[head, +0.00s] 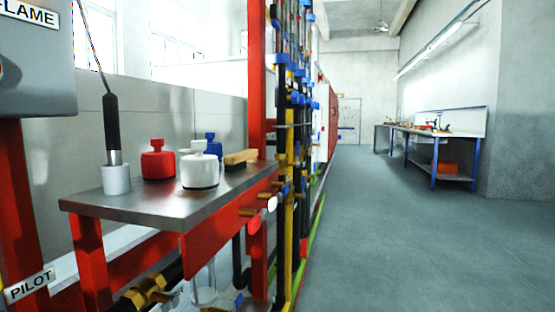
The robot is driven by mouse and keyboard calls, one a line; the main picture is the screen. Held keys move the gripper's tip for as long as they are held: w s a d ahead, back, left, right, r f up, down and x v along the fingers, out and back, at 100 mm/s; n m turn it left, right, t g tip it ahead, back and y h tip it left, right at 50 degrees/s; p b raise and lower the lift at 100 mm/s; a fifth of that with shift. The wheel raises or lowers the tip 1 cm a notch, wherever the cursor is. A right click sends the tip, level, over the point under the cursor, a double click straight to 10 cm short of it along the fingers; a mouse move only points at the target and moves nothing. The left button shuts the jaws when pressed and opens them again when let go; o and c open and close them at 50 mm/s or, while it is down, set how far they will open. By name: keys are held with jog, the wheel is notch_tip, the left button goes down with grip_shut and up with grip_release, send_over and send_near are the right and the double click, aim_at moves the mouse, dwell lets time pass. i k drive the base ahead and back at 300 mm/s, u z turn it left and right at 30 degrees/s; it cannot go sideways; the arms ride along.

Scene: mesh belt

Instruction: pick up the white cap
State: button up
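The white cap (200,171) is a short, wide cylinder with a narrower knob on top. It stands upright near the front edge of a steel shelf (130,207) on the left. A red cap (158,161) stands to its left and a little behind. A blue cap (213,146) stands behind it, partly hidden. Another pale knob shows just behind the white cap, and what it belongs to is mostly hidden. My gripper is not in view.
A grey holder (116,179) with a black-handled tool (111,124) and a wooden-backed brush (240,158) share the shelf. Red posts and several pipes with valves (290,130) stand right of it. The floor (400,230) at right is clear up to a far workbench (440,136).

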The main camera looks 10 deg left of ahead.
aim_at(199, 172)
jog(key=z, duration=0.6)
jog(key=i, duration=0.75)
jog(key=u, duration=2.8)
